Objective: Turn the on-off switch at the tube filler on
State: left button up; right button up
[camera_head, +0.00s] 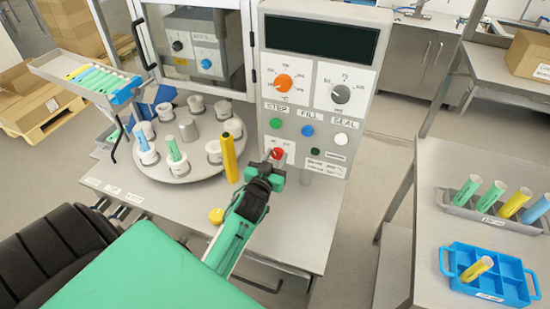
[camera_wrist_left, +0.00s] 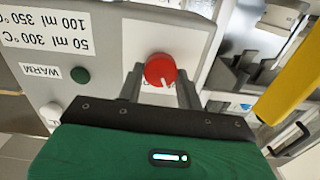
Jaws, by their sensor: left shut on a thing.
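The on-off switch is a red round knob (camera_head: 277,153) low on the front of the tube filler's grey control panel (camera_head: 350,125). My left gripper (camera_head: 273,162) reaches up to it from below. In the left wrist view the red knob (camera_wrist_left: 160,70) sits between the two fingers of my left gripper (camera_wrist_left: 160,85). The labels beside the knob are too small to read in the head view. My right gripper is not in view.
A yellow post (camera_head: 229,158) stands left of the gripper, beside the turntable (camera_head: 185,174) with its white tube holders. Orange (camera_head: 283,83) and grey (camera_head: 341,94) dials sit higher on the panel. A blue crate (camera_head: 510,284) and a tube rack (camera_head: 465,203) are on the right table.

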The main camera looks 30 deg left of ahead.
pick_arm(q)
jog(key=shift+m, duration=0.9)
jog(key=m, duration=0.4)
jog(key=shift+d, duration=0.1)
jog(key=m, duration=0.4)
jog(key=shift+m, duration=0.9)
jog(key=shift+p, duration=0.3)
jog(key=o, duration=1)
jog(key=shift+d, duration=0.1)
